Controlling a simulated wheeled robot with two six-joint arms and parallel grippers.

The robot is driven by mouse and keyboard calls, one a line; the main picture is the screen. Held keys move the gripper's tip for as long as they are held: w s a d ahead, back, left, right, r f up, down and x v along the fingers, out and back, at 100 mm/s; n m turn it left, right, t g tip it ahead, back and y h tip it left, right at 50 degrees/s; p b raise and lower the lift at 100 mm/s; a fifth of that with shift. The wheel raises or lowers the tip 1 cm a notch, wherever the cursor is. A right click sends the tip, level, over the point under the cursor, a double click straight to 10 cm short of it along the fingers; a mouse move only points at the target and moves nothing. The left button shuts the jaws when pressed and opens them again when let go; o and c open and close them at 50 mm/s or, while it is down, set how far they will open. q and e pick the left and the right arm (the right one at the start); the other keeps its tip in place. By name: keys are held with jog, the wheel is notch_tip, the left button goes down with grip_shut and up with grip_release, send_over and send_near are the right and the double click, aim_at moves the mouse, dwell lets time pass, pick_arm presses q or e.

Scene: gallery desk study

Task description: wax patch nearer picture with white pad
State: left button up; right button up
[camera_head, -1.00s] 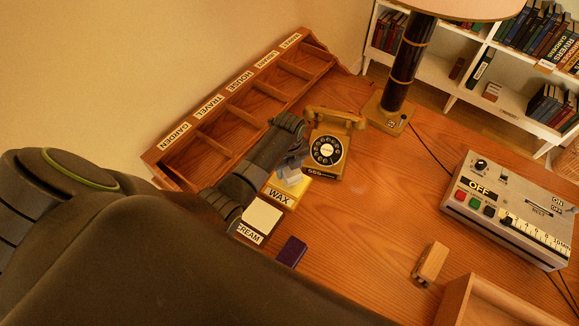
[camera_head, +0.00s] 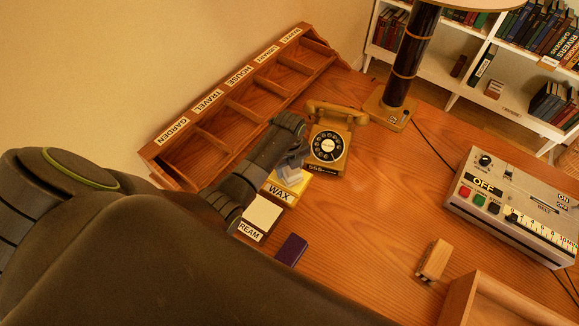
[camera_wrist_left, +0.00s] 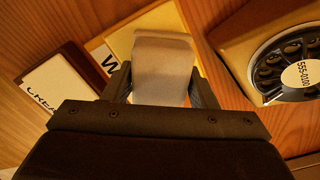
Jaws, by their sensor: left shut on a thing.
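My left gripper (camera_head: 291,163) is shut on the white pad (camera_head: 290,174), a pale block. In the left wrist view the white pad (camera_wrist_left: 163,68) sits between the two fingers (camera_wrist_left: 162,85). It is over the yellow WAX block (camera_head: 279,192), whose yellow top also shows in the left wrist view (camera_wrist_left: 150,22) behind the pad. I cannot tell whether the pad touches the wax. The CREAM block (camera_head: 263,213) with a pale top stands beside the wax, towards the front. No framed picture shows, and my right gripper is out of view.
A mustard telephone (camera_head: 328,146) stands close to the right of my gripper. A labelled wooden sorter (camera_head: 157,152) runs along the wall. A dark purple block (camera_head: 291,250), a wooden block (camera_head: 433,260), a grey control box (camera_head: 515,205) and a lamp (camera_head: 401,65) stand on the desk. The desk's middle is clear.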

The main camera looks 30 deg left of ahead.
pick_arm(q)
jog(key=shift+f+b, duration=0.35)
jog(key=shift+f, duration=0.15)
dwell(0.3)
jog(key=shift+s+f+p, duration=0.1)
jog(key=shift+s+p, duration=0.05)
jog(key=shift+p, duration=0.15)
dwell(1.3)
notch_tip(320, 180, up, 5)
jog(key=p, duration=0.5)
jog(key=shift+r+p, duration=0.5)
jog(key=shift+r, duration=0.55)
